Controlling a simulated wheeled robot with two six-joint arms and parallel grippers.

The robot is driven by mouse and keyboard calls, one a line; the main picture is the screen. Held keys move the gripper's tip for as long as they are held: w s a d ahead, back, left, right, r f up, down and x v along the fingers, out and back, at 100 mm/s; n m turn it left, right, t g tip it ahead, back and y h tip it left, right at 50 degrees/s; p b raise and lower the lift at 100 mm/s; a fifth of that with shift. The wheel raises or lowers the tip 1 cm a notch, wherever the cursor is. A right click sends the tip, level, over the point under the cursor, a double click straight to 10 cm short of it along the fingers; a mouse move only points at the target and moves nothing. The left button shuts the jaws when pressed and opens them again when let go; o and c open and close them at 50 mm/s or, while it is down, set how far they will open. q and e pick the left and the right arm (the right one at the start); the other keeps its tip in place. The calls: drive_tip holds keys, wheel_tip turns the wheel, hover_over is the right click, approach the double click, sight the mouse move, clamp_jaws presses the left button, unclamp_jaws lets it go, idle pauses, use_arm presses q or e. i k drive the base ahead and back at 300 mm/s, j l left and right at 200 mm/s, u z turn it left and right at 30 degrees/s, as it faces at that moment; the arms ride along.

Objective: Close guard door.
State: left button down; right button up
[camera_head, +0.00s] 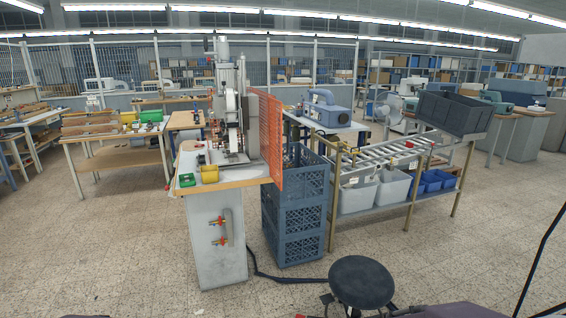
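The guard door (267,140) is an orange mesh panel at the right side of the stamping machine (228,100). It stands upright at the right edge of the machine's table and is seen at a slant. It appears swung out to the side, and the front of the machine shows uncovered. A handle or latch on the door cannot be made out. Neither of my grippers shows in the head view.
The machine stands on a pale cabinet (215,240) with yellow and green items on top. Stacked blue crates (296,210) stand right beside the door. A roller rack (385,155) is further right. A black stool (361,283) stands in front. The front-left floor is clear.

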sight(270, 98)
drive_tip(key=i+z, duration=0.35)
drive_tip(key=i, duration=0.15)
drive_tip(key=i+j+z, duration=0.15)
drive_tip(key=i+z, duration=0.25)
drive_tip(key=i, duration=0.15)
drive_tip(key=i+j+z, duration=0.35)
drive_tip(key=i, duration=0.15)
